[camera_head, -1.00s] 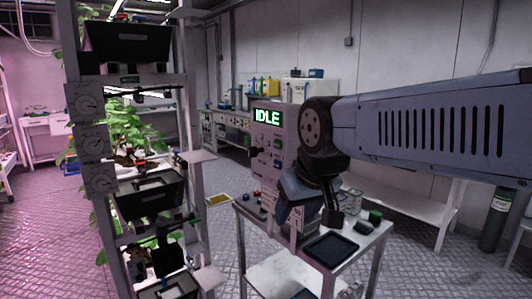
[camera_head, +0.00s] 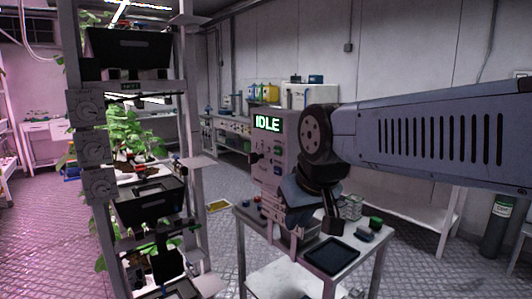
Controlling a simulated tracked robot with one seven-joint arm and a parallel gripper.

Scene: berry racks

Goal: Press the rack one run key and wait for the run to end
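A grey control box (camera_head: 267,165) stands on a small table, with a lit green display (camera_head: 268,123) that reads IDLE. Its front carries several small keys, green and red among them; their labels are too small to read, so I cannot tell which is the rack one run key. My gripper (camera_head: 332,228) hangs down just right of the box, above the table. My own arm and wrist hide the right part of the box. The fingers are small and dark here, and I cannot tell whether they are open or shut.
The small table (camera_head: 373,243) bears a black tray (camera_head: 331,256), a green-topped item (camera_head: 376,222) and a wire basket (camera_head: 351,207). A tall plant rack (camera_head: 198,150) with dials and dark bins stands at the left.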

